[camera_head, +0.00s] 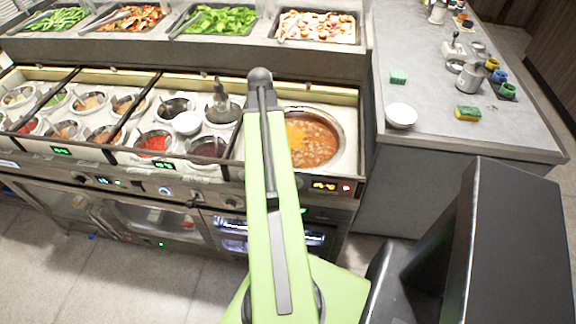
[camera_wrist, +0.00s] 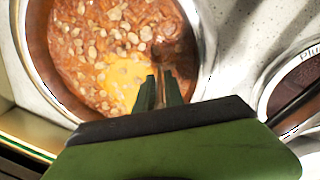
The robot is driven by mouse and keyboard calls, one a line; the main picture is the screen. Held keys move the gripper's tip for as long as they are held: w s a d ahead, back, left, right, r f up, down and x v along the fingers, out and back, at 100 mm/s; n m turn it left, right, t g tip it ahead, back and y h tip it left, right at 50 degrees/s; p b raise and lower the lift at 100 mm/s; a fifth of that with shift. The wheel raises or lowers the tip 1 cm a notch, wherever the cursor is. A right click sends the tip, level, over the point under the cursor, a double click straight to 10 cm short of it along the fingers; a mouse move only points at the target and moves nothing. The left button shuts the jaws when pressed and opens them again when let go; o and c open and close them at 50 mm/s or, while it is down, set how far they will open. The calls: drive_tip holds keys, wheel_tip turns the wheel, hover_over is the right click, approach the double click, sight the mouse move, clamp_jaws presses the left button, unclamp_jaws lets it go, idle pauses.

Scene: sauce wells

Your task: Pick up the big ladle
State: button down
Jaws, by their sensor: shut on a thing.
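In the wrist view my gripper (camera_wrist: 161,92) is over the soup well, its green fingers shut on a thin metal handle, which I take to be that of the big ladle (camera_wrist: 178,58). A dark, brownish ladle bowl shows just beyond the fingertips at the soup's right side; how deep it sits is hard to tell. The large round soup well (camera_wrist: 38,50) holds orange-red soup with pale pieces and a yellow patch. It also shows in the head view (camera_head: 338,166). There my green arm hides the gripper and the ladle.
Left of my arm are several sauce wells and a smaller utensil standing in a dark pot (camera_head: 222,108). Food trays (camera_head: 222,20) line the raised back shelf. The right counter (camera_head: 440,100) carries a white bowl (camera_head: 401,115), a sponge (camera_head: 467,113) and small jars.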

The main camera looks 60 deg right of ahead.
wheel_tip(320, 180, up, 5)
drive_tip(key=p, duration=0.5)
drive_tip(key=shift+f, duration=0.1)
drive_tip(key=s+d+r+p, duration=0.6)
drive_tip(key=s, duration=0.3)
drive_tip(key=shift+s+d, duration=0.3)
drive_tip(key=shift+d, duration=0.05)
drive_tip(key=shift+r, duration=0.15)
